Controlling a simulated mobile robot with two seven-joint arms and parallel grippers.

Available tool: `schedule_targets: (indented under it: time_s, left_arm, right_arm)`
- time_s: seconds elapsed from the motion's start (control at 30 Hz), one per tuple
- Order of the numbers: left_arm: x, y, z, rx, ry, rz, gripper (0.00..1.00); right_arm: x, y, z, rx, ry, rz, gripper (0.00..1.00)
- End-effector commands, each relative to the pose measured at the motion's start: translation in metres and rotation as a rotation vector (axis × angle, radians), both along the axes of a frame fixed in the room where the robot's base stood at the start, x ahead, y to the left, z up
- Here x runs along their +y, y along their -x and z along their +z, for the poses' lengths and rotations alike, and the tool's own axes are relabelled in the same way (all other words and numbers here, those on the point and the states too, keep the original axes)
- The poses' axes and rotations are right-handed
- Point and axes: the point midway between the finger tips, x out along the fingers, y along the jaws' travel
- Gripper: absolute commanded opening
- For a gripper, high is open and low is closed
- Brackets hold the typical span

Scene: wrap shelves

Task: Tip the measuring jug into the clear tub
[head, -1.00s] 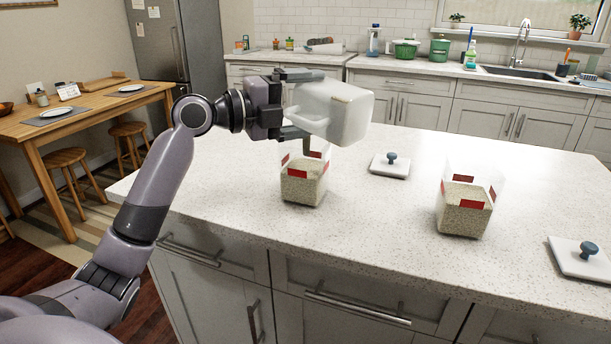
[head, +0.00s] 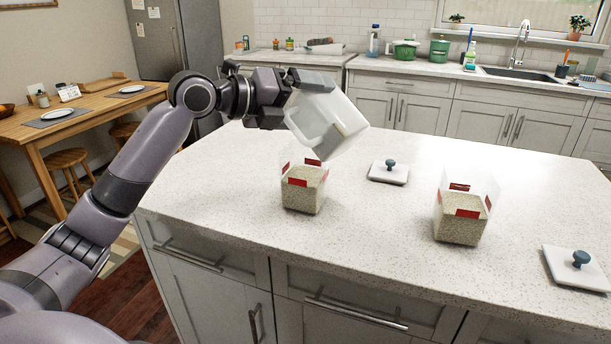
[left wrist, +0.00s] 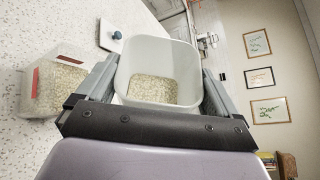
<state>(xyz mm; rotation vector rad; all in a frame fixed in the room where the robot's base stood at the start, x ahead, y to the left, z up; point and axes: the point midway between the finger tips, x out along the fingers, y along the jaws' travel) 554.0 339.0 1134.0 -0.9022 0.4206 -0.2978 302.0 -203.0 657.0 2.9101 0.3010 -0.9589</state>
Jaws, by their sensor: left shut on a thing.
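The measuring jug (head: 338,112) is a whitish translucent square vessel. My left gripper (head: 290,98) is shut on it and holds it tilted in the air, above and slightly beyond the left clear tub (head: 303,195). In the left wrist view the jug (left wrist: 158,58) sits between both fingers (left wrist: 160,88), and pale grain shows inside it. The left tub has red marks and holds pale grain; it also shows in the wrist view (left wrist: 52,88). A similar clear tub (head: 462,225) with grain stands to the right. No falling grain is visible. My right gripper is out of view.
A white lid with a blue knob (head: 389,178) lies behind and between the tubs. Another such lid (head: 577,272) lies at the right. The speckled countertop (head: 375,245) is clear between the tubs. A wooden table (head: 75,125) stands at the far left.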

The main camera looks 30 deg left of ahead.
Motion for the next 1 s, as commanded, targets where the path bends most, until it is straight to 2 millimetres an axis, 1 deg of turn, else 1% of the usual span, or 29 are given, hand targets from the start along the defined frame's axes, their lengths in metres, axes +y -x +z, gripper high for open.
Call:
schedule_targets:
  time_s: [0.07,0.1,0.2,0.57,0.8,0.97,1.0]
  left_arm:
    - [-0.001,0.0,0.001,-0.004,0.001,0.0,0.14]
    - [-0.007,0.001,0.008,-0.007,-0.035,-0.002,0.14]
    - [-0.018,0.003,0.014,-0.018,-0.111,-0.003,0.14]
    - [-0.051,0.007,0.025,-0.046,-0.334,-0.003,0.14]
    - [-0.072,0.01,0.033,-0.066,-0.468,-0.004,0.14]
    - [-0.091,0.012,0.038,-0.086,-0.59,-0.002,0.14]
    - [-0.096,0.012,0.036,-0.089,-0.619,-0.004,0.14]
  right_arm:
    - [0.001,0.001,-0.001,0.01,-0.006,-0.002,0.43]
    - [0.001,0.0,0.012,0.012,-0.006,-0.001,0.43]
    - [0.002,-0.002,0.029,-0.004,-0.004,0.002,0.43]
    - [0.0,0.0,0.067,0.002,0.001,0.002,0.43]
    - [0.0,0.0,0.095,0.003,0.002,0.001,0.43]
    - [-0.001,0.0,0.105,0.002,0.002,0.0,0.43]
    - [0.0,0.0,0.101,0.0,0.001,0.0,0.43]
